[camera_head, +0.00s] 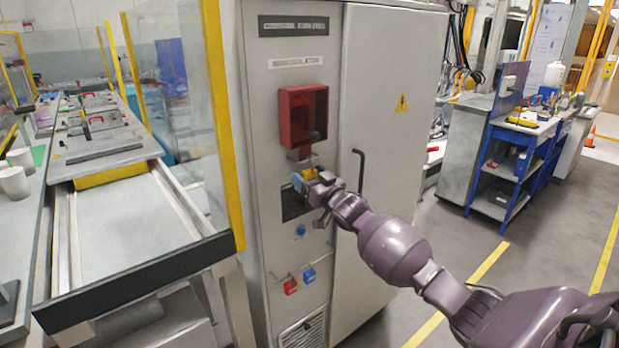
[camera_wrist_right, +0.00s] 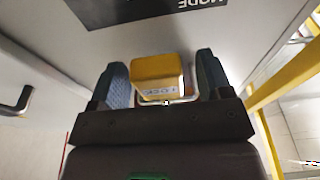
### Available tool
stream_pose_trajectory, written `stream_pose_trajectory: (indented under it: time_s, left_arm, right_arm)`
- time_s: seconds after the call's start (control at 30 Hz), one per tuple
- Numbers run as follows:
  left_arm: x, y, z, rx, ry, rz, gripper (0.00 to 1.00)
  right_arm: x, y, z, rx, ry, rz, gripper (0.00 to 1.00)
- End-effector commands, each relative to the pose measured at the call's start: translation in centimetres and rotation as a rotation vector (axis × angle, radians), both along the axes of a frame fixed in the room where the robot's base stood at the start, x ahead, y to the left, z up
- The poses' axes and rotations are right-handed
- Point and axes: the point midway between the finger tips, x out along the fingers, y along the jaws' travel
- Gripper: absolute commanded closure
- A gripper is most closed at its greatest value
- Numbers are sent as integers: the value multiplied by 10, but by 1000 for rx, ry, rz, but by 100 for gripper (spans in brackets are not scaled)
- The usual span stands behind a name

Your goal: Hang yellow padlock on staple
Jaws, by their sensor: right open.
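The yellow padlock (camera_head: 310,173) is at the cabinet front, just below the red box. It also shows in the right wrist view (camera_wrist_right: 158,70), with its metal shackle toward the gripper's base. My right gripper (camera_head: 312,183) is at the padlock. In the wrist view its two dark fingers (camera_wrist_right: 162,80) stand either side of the padlock, with gaps showing, so it is open around it. The staple (camera_head: 302,156) is small and partly hidden under the red box; I cannot tell whether the shackle is through it. My left gripper is not in view.
The grey cabinet (camera_head: 385,120) carries a red box (camera_head: 303,115), a black door handle (camera_head: 359,168), and a red padlock (camera_head: 290,286) and a blue padlock (camera_head: 309,274) lower down. A yellow-posted glass guard (camera_head: 222,110) stands left.

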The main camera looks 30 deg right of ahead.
Motion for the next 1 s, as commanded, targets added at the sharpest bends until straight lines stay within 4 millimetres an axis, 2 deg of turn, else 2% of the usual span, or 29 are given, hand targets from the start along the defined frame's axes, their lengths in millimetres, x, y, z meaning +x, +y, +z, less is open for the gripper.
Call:
stream_pose_trajectory:
  time_s: [0.17,0.27,0.7,1.0]
  left_arm:
    - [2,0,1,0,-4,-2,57]
    - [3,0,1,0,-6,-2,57]
    - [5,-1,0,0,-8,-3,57]
    - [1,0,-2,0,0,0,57]
  right_arm:
    - [-6,0,-2,0,1,0,28]
    - [-17,-1,-5,1,2,0,28]
    - [-84,-7,-18,-1,1,0,28]
    - [-105,-8,-21,0,0,0,28]
